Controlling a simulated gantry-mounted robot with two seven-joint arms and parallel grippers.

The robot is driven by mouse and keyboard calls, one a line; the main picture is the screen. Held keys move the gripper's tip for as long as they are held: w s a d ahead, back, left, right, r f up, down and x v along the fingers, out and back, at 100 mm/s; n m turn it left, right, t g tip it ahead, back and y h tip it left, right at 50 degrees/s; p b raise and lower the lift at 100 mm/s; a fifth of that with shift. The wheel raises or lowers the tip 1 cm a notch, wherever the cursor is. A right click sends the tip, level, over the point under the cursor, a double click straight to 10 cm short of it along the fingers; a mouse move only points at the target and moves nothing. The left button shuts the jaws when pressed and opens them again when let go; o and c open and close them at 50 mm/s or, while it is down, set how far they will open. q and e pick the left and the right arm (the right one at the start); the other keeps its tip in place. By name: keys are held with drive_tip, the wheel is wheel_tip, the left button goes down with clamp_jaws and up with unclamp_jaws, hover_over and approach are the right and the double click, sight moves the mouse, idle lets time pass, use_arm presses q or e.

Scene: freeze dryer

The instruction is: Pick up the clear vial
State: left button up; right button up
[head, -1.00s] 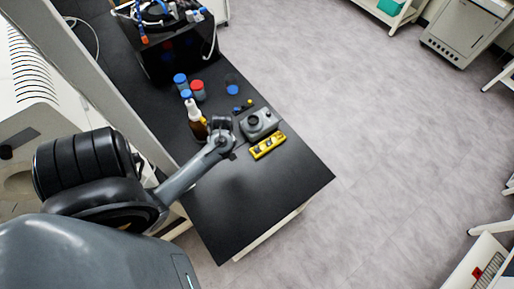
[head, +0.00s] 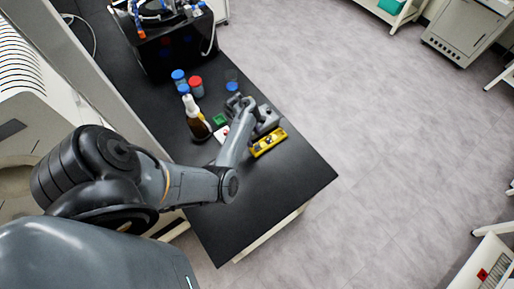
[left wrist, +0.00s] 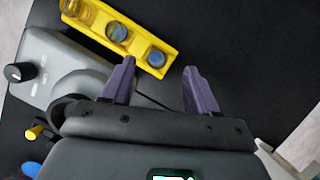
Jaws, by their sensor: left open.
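A yellow rack (left wrist: 137,41) with small round vials lies on the black bench, and it also shows in the head view (head: 268,142). In the left wrist view one vial (left wrist: 156,57) sits in the near end of the rack, another (left wrist: 117,32) in the middle, and part of a third slot shows at the top edge. I cannot tell which is the clear vial. My left gripper (left wrist: 159,66) is open with its purple fingers apart and nothing between them. In the head view my left gripper (head: 241,102) is over the grey device, beyond the rack. My right gripper is not in view.
A grey device (head: 268,118) with a black knob stands beside the rack. A brown bottle (head: 197,124) with a white top, a red-capped jar (head: 196,87) and blue-capped jars (head: 179,77) stand farther left. The front of the bench (head: 260,190) is clear.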

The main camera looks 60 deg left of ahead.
sight(257, 144)
use_arm(q)
drive_tip(key=shift+a+b+x, duration=0.2)
drive_tip(key=shift+b+x, duration=0.7)
drive_tip(key=shift+x, duration=1.95)
drive_tip(key=shift+f, duration=0.1)
clamp_jaws()
